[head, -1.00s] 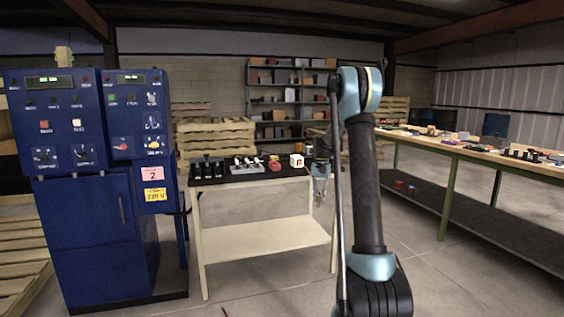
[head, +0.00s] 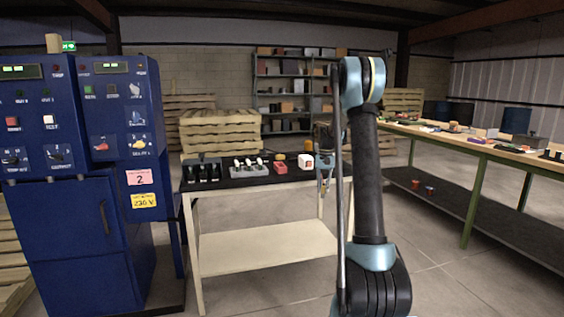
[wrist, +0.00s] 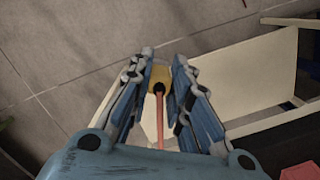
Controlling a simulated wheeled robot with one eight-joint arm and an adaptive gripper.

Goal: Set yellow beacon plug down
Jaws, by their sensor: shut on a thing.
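The yellow beacon plug (wrist: 160,76) shows in the wrist view between the fingertips of my gripper (wrist: 160,68). The fingers are closed on its sides. It has a dark round part, and a thin orange-red stem or cable runs from it toward the palm. In the head view my gripper (head: 325,180) hangs pointing down at the right end of the black-topped table (head: 228,181), partly behind my arm. The plug cannot be made out there. In the wrist view, floor and a pale lower shelf lie below the fingers.
On the table stand a black socket row (head: 202,170), a grey holder (head: 249,169) with white-topped pieces, a red item (head: 281,167) and a white block (head: 305,161). A blue cabinet (head: 80,220) stands at left. A long bench (head: 500,150) is at right. Open floor lies between.

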